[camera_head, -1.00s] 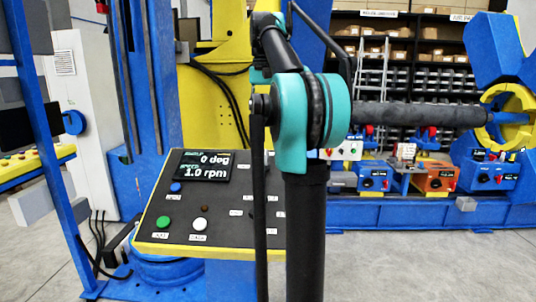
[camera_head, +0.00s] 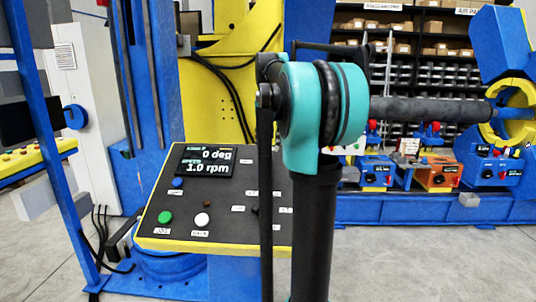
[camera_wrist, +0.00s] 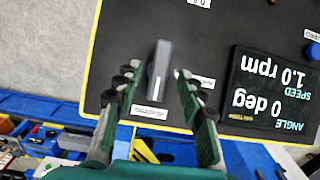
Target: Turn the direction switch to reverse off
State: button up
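The control panel (camera_head: 185,228) is a dark sloped plate with a yellow edge. Its display (camera_wrist: 270,85) reads angle 0 deg and speed 1.0 rpm, upside down in the wrist view. A grey lever-like switch knob (camera_wrist: 161,68) stands on the panel in the wrist view, with a white label (camera_wrist: 149,111) just below it. The label is too small to read. My gripper (camera_wrist: 153,73) is open, with one finger on each side of the knob and visible gaps between. In the head view my arm hides the gripper and part of the panel's right side.
Green (camera_head: 165,217), white (camera_head: 202,219) and blue (camera_head: 177,182) buttons sit on the panel's left in the head view. A blue frame post (camera_head: 50,150) stands at left. Blue and orange machine units (camera_head: 438,177) stand behind at right. Grey floor is clear at front right.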

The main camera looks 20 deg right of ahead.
aim_at(268, 151)
jog(key=shift+f, duration=1.9)
jog(key=shift+c, duration=0.3)
grip_shut()
